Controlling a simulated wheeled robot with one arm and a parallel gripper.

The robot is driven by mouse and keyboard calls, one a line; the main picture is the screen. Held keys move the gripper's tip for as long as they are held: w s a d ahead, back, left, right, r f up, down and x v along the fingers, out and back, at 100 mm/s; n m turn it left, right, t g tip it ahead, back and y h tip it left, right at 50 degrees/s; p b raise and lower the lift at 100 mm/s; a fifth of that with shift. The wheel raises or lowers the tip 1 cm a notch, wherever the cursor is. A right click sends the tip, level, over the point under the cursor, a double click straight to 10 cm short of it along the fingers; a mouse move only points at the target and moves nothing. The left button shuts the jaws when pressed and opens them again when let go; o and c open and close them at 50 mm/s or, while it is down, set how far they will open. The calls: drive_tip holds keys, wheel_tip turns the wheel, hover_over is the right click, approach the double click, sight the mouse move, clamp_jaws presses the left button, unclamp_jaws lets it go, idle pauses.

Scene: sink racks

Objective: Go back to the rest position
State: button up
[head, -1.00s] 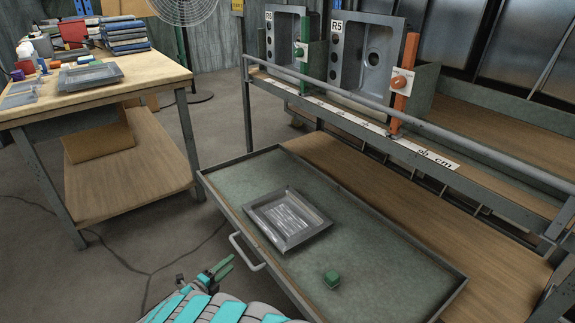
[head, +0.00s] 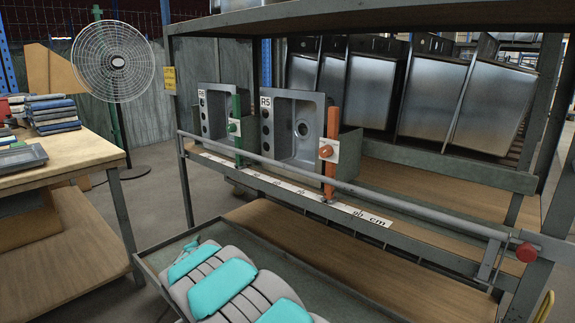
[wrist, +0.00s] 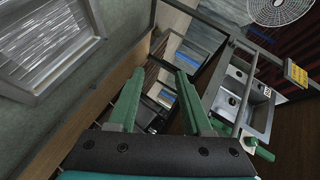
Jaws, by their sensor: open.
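My gripper (wrist: 160,78) shows in the wrist view with its two green fingers apart and nothing between them. In the head view my arm's grey and turquoise links rise at the bottom, in front of the pull-out drawer (head: 352,278); the fingers cannot be made out there. A grey tray (wrist: 92,40) with a shiny, wrinkled filling is at the upper left of the wrist view, apart from the fingers. It is not visible in the head view now.
A steel rack holds two grey sinks, one labelled R5 (head: 285,128), behind a rail with a green stop (head: 237,128) and an orange stop (head: 331,150). Larger sinks (head: 375,95) stand behind. A wooden workbench (head: 75,155) and a fan (head: 113,62) are at left.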

drive_tip(key=s+d+r+n+g, duration=0.35)
drive_tip(key=s+d, duration=0.45)
drive_tip(key=d, duration=0.3)
drive_tip(key=s+d+r+n+g, duration=0.35)
drive_tip(key=s+d, duration=0.35)
drive_tip(key=d, duration=0.3)
drive_tip(key=s+d+n+g+h, duration=0.1)
drive_tip(key=s+d, duration=0.6)
drive_tip(key=s, duration=0.7)
drive_tip(key=s+d+n+g+h, duration=0.1)
drive_tip(key=s+d+g, duration=0.3)
drive_tip(key=s, duration=0.9)
drive_tip(key=s+d+f+n+g+p, duration=0.1)
drive_tip(key=s+d+n+g, duration=0.1)
drive_tip(key=s+d, duration=0.8)
drive_tip(key=s+g, duration=0.1)
drive_tip(key=s, duration=0.3)
drive_tip(key=shift+s+n+h, duration=0.35)
drive_tip(key=shift+n+h, duration=0.05)
